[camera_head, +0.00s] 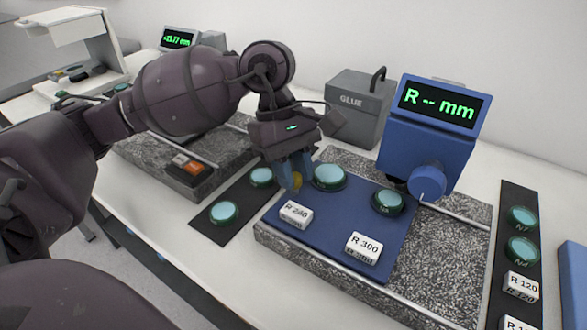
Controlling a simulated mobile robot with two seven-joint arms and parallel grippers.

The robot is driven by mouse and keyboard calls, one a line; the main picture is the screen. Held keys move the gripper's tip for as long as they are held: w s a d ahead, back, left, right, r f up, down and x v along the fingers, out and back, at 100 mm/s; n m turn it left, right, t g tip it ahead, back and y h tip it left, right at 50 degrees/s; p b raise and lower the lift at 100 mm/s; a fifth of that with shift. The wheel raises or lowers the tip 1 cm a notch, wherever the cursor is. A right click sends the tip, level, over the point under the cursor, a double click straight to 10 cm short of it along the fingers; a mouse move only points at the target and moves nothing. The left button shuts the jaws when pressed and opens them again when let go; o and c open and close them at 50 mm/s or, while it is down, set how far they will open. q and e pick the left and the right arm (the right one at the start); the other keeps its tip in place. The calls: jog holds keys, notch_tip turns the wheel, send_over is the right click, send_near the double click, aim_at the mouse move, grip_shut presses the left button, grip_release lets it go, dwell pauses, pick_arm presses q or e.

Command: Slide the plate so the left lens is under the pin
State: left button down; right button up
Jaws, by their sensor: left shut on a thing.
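The blue plate (332,222) lies on a speckled granite block, under the blue gauge (430,125). Two teal lenses sit on the plate's back part: the left lens (330,176) and the right lens (388,201). The gauge's round blue head (427,181) is behind and right of the right lens; its pin cannot be made out. The gauge reads "R -- mm". My right gripper is not in view.
Tags R 240 (296,213) and R 300 (365,247) stand at the plate's front. A dark strip with lenses (224,211) lies left; another (522,250) lies right. A grey GLUE box (358,107) stands behind. Metal rails border the granite.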

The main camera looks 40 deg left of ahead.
aim_at(341, 218)
pick_arm(q)
jog(key=shift+d, duration=0.55)
jog(key=d, duration=0.5)
jog(key=shift+w+d+b, duration=0.1)
jog(key=shift+w+b, duration=0.1)
jog(key=shift+b, duration=0.15)
jog(key=shift+d, duration=0.65)
jog(key=c, duration=1)
grip_release()
jog(key=shift+o, duration=0.2)
